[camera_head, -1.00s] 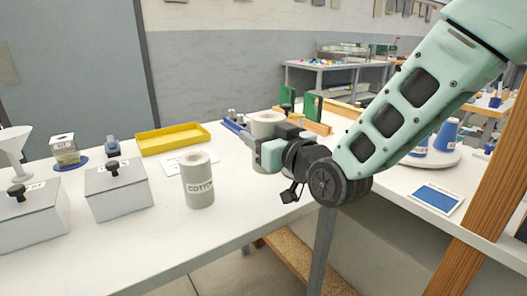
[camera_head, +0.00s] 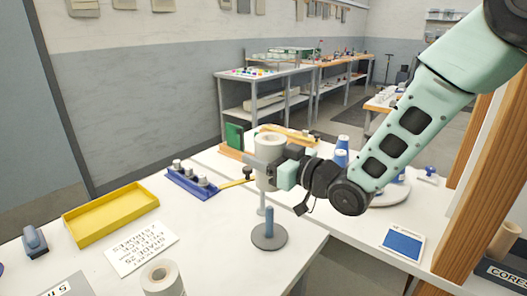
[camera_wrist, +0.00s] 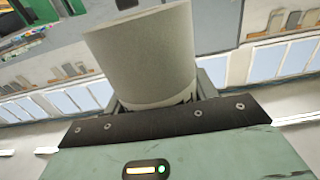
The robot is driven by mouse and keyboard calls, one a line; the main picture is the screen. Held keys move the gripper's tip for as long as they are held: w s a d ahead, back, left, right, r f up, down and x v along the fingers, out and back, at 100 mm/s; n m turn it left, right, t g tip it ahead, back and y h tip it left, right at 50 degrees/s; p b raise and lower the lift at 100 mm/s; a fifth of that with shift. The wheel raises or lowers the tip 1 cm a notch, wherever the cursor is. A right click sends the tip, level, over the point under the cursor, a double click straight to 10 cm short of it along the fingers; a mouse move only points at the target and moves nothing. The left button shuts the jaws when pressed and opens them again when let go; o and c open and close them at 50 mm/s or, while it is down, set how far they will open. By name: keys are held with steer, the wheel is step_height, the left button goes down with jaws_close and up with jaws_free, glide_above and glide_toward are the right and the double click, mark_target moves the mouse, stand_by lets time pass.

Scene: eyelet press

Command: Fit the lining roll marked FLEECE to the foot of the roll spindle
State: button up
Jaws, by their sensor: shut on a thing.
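My gripper (camera_head: 272,168) is shut on a pale grey roll (camera_head: 268,146), held upright with its open top showing. The roll also fills the middle of the wrist view (camera_wrist: 145,55). Dark marks at its edge there are too covered to read. In the head view a round grey base with a short blue post (camera_head: 269,222) stands on the white table, below the held roll and apart from it. I take this to be the roll spindle.
Another pale roll (camera_head: 161,279) stands at the lower picture edge, partly cut off. A yellow tray (camera_head: 110,214), a printed card (camera_head: 141,248) and a blue rack (camera_head: 190,184) lie to the left. A round turntable with blue cones (camera_head: 341,158) is at right. Table around the base looks clear.

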mark_target(264, 181)
steer(key=shift+f+b, duration=0.1)
steer(key=shift+b, duration=0.2)
step_height(264, 181, down, 6)
steer(key=b, duration=0.5)
steer(key=shift+b, duration=0.8)
stand_by(1.6)
steer(key=shift+f+b, duration=0.25)
steer(key=shift+b, duration=0.2)
steer(key=shift+b, duration=0.6)
stand_by(1.8)
steer(key=shift+f+b, duration=1.35)
steer(key=shift+f, duration=0.15)
